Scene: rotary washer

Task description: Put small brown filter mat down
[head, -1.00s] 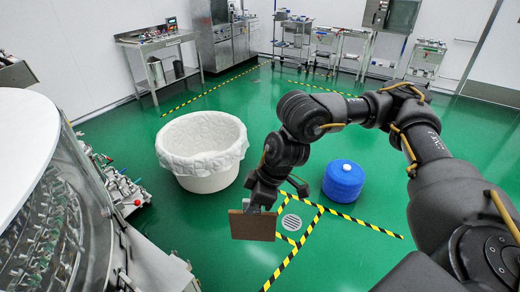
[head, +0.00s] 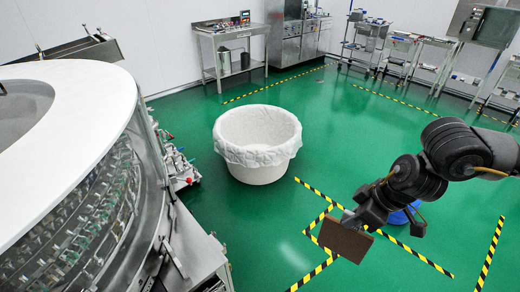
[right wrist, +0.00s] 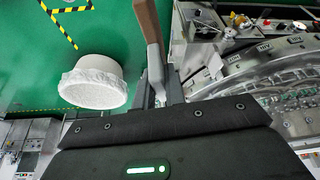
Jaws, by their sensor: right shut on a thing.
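The small brown filter mat (head: 345,241) is a flat square held above the green floor at the lower right of the head view. My right gripper (head: 352,222) is shut on its upper edge. In the right wrist view the mat (right wrist: 147,20) shows nearly edge-on between the fingers of my right gripper (right wrist: 158,82). The mat hangs clear of any surface, tilted a little. My left gripper is not in view.
A white lined tub (head: 257,145) stands on the floor in the middle. The rotary washer (head: 75,165) fills the left side. A blue drum (head: 400,216) is partly hidden behind my right arm. A steel table (head: 228,45) stands at the back. Green floor is open between them.

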